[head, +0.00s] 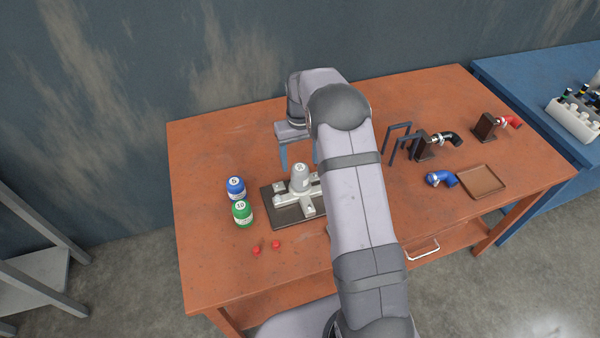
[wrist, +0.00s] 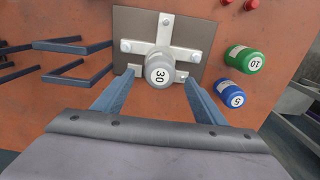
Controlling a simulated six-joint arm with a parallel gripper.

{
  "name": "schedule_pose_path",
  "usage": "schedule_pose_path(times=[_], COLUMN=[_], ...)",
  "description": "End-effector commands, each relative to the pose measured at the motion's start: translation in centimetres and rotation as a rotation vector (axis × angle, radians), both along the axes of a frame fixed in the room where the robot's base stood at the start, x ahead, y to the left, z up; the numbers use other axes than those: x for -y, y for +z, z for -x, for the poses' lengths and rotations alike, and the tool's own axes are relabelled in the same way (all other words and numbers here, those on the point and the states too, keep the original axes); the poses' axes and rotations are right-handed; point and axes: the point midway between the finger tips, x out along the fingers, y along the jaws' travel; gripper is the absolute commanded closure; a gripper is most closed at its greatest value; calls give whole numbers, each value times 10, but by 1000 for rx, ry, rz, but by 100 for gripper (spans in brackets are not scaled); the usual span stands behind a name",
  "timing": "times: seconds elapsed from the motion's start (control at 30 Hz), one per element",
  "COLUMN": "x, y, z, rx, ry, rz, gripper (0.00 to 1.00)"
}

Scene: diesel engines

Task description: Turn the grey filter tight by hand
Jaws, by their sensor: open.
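The grey filter (head: 300,176), marked 30, stands upright on a light metal mount (head: 308,207) fixed to a dark base plate (head: 282,215). In the wrist view the grey filter (wrist: 159,70) lies ahead, between the lines of the two fingers. My gripper (head: 299,155) is open and empty, above the table and behind the filter in the head view. In the wrist view its two blue-grey fingers (wrist: 158,98) are spread to either side, with no contact on the filter that I can make out. My arm hides part of the mount in the head view.
A blue filter (head: 236,188) and a green filter (head: 242,213) stand left of the plate. Two red caps (head: 266,248) lie in front. Right of my arm are dark frames (head: 399,141), hose fittings on blocks (head: 424,150), a blue elbow (head: 441,179) and a brown tray (head: 482,182).

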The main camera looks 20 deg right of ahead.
Motion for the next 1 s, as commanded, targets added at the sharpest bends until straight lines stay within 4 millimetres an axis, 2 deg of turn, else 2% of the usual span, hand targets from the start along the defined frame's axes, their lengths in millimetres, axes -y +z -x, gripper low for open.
schedule_pose_path(times=[0.03, 0.5, 0.57, 1.0], x=[0, 0, 0, 0], y=[-9, -51, -45, -48], z=[0, 0, 0, 0], rx=[-1, -1, 0, 0], ry=[0, 0, 0, 0], rz=[0, 0, 0, 0], gripper=[35, 35, 35, 35])
